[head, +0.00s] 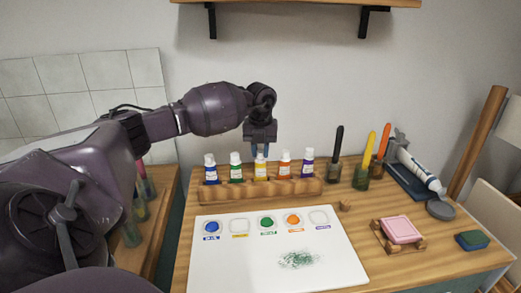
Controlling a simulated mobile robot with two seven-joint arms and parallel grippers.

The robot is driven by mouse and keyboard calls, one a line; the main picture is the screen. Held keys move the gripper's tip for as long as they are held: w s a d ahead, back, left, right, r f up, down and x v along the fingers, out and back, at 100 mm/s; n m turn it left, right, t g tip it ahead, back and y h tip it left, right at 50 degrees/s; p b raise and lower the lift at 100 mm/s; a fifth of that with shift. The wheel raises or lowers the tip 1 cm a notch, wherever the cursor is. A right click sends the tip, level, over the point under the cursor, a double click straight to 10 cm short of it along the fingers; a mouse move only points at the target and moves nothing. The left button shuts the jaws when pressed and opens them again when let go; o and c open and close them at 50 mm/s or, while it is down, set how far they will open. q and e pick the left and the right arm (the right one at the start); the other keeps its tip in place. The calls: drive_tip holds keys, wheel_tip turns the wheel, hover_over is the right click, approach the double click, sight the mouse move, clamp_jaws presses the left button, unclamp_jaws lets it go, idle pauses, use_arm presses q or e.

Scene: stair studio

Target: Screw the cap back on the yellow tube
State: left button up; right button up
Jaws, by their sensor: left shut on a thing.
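The yellow tube (260,171) stands upright in a wooden rack (262,192), in the middle of a row of paint tubes with white caps. My left gripper (260,151) points straight down over it, shut on the white cap at the tube's top. The fingers hide most of the cap, so I cannot tell how far it sits on the thread. My right gripper is out of view.
Blue (210,170), green (235,169), orange (285,167) and purple (307,164) tubes stand close on both sides. A white palette sheet (345,268) lies in front. Brush jars, a pink sponge (401,229) and a large white tube (417,169) are at right.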

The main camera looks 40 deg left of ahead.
use_arm(q)
drive_tip(key=o, duration=1.3)
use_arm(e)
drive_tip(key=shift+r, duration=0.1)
use_arm(q)
drive_tip(key=shift+r+p, duration=1.55)
drive_tip(key=shift+r, duration=1.95)
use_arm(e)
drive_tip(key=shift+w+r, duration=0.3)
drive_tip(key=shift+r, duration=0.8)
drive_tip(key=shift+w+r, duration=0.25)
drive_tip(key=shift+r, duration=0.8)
